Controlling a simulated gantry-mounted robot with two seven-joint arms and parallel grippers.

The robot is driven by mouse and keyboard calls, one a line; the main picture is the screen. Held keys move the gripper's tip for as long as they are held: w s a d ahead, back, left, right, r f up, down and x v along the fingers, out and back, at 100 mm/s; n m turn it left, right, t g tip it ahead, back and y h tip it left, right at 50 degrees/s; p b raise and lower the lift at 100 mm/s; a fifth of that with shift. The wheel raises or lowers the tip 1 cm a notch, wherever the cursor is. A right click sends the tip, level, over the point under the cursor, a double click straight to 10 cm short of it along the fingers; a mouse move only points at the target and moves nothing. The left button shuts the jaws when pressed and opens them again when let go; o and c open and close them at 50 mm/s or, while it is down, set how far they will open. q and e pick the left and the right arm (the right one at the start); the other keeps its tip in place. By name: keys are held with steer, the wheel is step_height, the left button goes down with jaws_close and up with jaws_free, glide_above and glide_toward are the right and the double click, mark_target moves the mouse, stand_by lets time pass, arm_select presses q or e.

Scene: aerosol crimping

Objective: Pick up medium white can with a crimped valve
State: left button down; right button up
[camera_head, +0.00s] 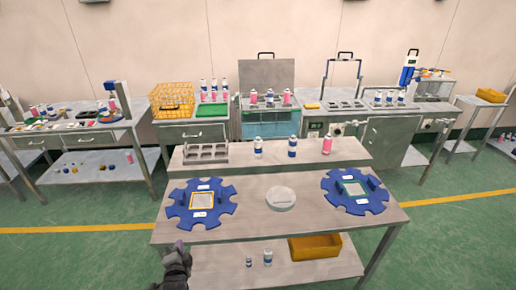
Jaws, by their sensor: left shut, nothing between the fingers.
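Several small cans stand on the worktable. On its raised back shelf are a white and blue can (258,147), a second white and blue can (292,147) and a pink can (327,146), all upright. On the lower shelf stand a small white and blue can (249,262) and a taller one (268,258). The cans are too small for me to tell which has a crimped valve. My left gripper (179,250) is shut and empty at the table's front left edge, apart from all the cans. My right gripper is not in view.
Two blue notched discs (226,208) and (377,201) lie on the worktable (250,225), with a round pale plate (281,198) between them. A grey rack (206,153) stands on the back shelf. A yellow bin (315,247) sits below. Equipment benches line the wall.

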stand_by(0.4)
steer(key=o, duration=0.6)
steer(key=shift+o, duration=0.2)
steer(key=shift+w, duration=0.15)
